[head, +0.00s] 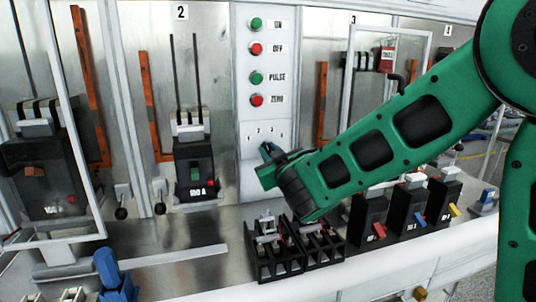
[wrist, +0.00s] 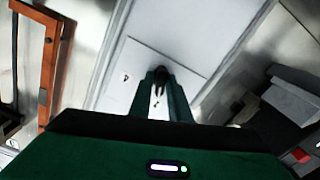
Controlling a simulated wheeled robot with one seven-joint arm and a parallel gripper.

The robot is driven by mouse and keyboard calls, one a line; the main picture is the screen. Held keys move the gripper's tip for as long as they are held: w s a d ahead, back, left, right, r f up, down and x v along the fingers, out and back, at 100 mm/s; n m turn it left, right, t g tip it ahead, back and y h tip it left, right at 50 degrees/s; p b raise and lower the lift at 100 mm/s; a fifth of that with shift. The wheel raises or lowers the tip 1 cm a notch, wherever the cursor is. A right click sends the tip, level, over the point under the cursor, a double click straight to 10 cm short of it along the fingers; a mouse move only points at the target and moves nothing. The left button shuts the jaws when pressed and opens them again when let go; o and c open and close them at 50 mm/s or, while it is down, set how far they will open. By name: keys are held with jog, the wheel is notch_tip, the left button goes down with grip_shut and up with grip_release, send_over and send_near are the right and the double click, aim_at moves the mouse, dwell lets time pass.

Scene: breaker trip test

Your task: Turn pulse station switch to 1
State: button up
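The pulse station switch is a small dark knob (wrist: 161,74) on a pale plate (head: 252,134) marked with numerals from 1 up, low on the white control panel. My gripper (wrist: 160,92) is at this plate, its two green fingers pointing at it. In the wrist view the knob shows at the fingertips, with a finger on either side and a narrow gap between them. I cannot tell whether the fingers press on the knob. In the head view my gripper (head: 266,164) hides the knob, so its setting is not readable.
Above the plate are green and red buttons (head: 256,50) labelled ON, OFF, PULSE and ZERO. Breaker bay 2 (head: 193,165) stands left, bay 3 (head: 385,55) right behind my arm. Black terminal blocks (head: 278,262) and small breakers (head: 408,211) sit on the bench below.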

grip_shut()
jog(key=shift+n, duration=0.4)
jog(key=n, duration=0.3)
jog(key=shift+n, duration=2.1)
jog(key=shift+f, duration=0.1)
jog(key=shift+o, duration=2.4)
grip_release()
